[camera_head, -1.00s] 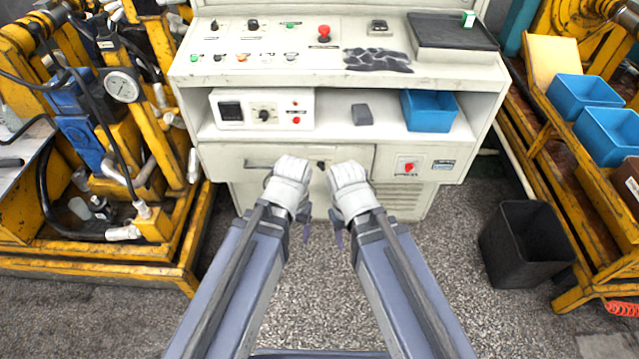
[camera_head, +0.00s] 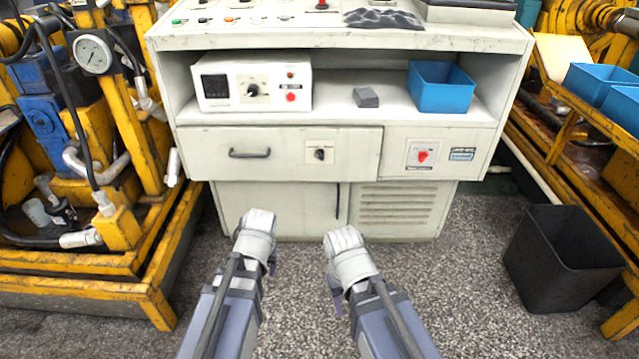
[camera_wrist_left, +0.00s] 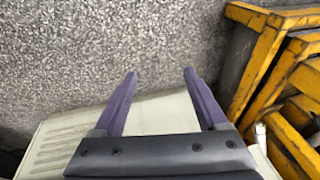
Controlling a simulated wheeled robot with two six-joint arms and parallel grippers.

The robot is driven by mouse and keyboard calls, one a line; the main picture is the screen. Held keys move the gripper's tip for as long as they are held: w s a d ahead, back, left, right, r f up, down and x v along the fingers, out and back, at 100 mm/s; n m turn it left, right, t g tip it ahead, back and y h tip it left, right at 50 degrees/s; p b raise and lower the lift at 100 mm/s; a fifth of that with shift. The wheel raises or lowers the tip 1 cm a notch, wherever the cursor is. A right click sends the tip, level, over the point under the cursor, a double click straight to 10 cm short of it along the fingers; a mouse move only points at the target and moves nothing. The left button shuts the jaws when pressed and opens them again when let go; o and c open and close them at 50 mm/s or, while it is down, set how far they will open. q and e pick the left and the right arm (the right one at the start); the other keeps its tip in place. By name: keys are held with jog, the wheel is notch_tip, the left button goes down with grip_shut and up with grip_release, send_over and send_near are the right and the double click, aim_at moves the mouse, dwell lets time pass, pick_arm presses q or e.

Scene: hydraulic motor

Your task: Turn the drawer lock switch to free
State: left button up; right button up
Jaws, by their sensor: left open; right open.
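The drawer (camera_head: 215,151) is a white front with a dark bar handle (camera_head: 249,153), and it is closed. The drawer lock switch is a small black knob (camera_head: 319,155) on a pale plate at the drawer's right side. I cannot read its labels. My left gripper (camera_head: 272,264) is below the drawer to the left of the knob, pointing down. In the left wrist view its two purple fingers (camera_wrist_left: 160,76) are spread and empty above floor and cabinet. My right gripper (camera_head: 336,292) is below the knob, apart from the cabinet, open with no object visible in it.
A red switch (camera_head: 422,157) sits on the panel right of the drawer. A control box (camera_head: 253,85), a grey block (camera_head: 365,97) and a blue bin (camera_head: 441,88) are on the shelf above. Yellow frames flank the cabinet. A black bin (camera_head: 565,258) stands at right.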

aim_at(320, 158)
pick_arm(q)
jog(key=w+a+f+t+y+b, duration=0.2)
jog(key=w+a+f+t+b, duration=0.1)
jog(key=w+f+b, duration=0.25)
jog(key=w+r+t+y, duration=0.2)
jog(key=w+r+t, duration=0.25)
jog(key=w, duration=0.45)
jog(key=w+d+r+m+t+h, duration=0.3)
jog(key=w+d+r+m+t, duration=0.15)
jog(key=d+r, duration=0.35)
jog(key=w+d+r+m+t+h, duration=0.3)
jog(key=w+d+r+m+t, duration=0.15)
jog(key=d, duration=0.55)
jog(key=shift+g, duration=0.45)
jog(key=shift+w+d+r+b, duration=0.1)
jog(key=shift+w+r+b, duration=0.05)
jog(key=shift+w, duration=1.2)
jog(key=shift+w+r+b, duration=0.1)
jog(key=shift+w+r, duration=0.05)
jog(key=shift+w, duration=1.2)
jog(key=shift+w+d+r+b, duration=0.1)
jog(key=shift+w+r+b, duration=0.05)
jog(key=shift+w, duration=1.2)
pick_arm(e)
notch_tip(320, 158, down, 9)
jog(key=w+a, duration=0.1)
jog(key=shift+w, duration=0.4)
